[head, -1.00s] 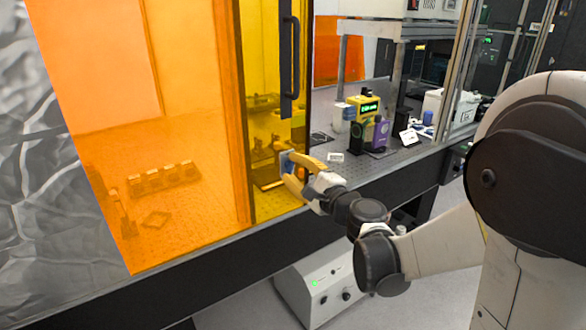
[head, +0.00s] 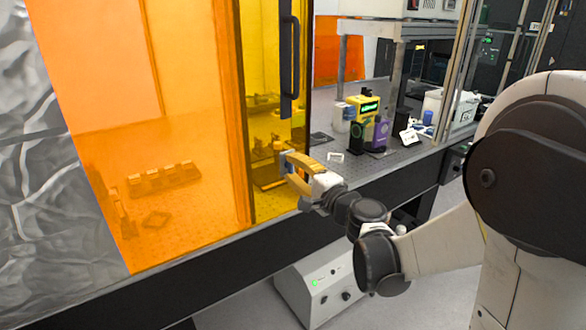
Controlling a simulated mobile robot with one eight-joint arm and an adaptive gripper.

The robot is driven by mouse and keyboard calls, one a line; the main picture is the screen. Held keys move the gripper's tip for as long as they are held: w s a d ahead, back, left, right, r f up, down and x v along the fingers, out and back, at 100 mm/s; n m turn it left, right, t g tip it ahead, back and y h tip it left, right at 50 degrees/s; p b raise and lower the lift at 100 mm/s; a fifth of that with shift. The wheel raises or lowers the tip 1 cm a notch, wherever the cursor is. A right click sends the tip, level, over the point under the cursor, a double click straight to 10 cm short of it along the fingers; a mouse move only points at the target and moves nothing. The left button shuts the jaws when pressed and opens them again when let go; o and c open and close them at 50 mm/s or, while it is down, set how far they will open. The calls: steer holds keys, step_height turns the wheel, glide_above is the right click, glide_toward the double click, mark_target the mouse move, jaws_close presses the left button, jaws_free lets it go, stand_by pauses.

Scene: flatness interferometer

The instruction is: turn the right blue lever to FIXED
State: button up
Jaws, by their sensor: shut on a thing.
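My gripper (head: 287,167) has yellow-orange fingers and reaches in from the right, at the right edge of the amber enclosure. It is shut on a small blue piece, the blue lever (head: 290,168), which shows only in part between the fingertips. The fingers hide much of the lever. Its FIXED marking and exact angle are too small to read. No second blue lever can be made out.
Amber panels (head: 190,110) with a dark vertical handle (head: 290,68) stand left of and behind my gripper. A yellow instrument (head: 364,107) and a purple one (head: 380,134) stand on the bench to the right. A grey box (head: 325,287) is below the bench.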

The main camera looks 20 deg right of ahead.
steer(key=o, duration=1.2)
steer(key=v, duration=1.2)
steer(key=s+a+f+n+g, duration=0.3)
steer(key=a+n+g, duration=0.15)
steer(key=a, duration=0.25)
steer(key=s+d+f+n+g+h, duration=0.1)
steer(key=s+f+n+g+h, duration=0.1)
steer(key=s+n, duration=0.3)
steer(key=s+d+f+n+g+h, duration=0.2)
steer(key=s+f+n+g+h, duration=0.1)
steer(key=s, duration=0.7)
steer(key=shift+f+n, duration=0.45)
steer(key=shift+n, duration=0.7)
